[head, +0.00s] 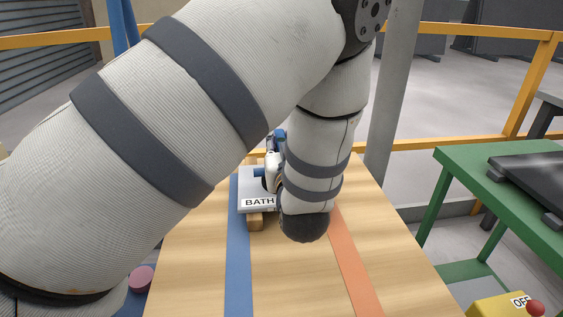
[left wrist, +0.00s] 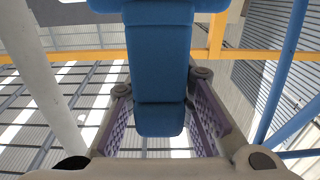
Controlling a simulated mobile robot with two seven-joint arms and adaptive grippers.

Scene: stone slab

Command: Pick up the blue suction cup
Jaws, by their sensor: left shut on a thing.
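The blue suction cup (left wrist: 158,60) fills the upper middle of the left wrist view, between the purple-lined fingers of my left gripper (left wrist: 158,105). The gripper is shut on it. In the head view my left gripper (head: 271,170) is small and largely hidden by my own arm, just above the grey stone slab (head: 246,189). Small blue parts show beside the gripper there; which belong to the cup is unclear. The slab carries a white "BATH" label. Whether the cup touches the slab cannot be told. My right gripper is not in view.
The slab rests on wooden blocks (head: 255,221) on a wooden table (head: 290,280) with a blue stripe (head: 238,270) and an orange stripe (head: 352,262). A green table (head: 480,158) and a yellow "OFF" box (head: 490,305) stand at right. The table's front is clear.

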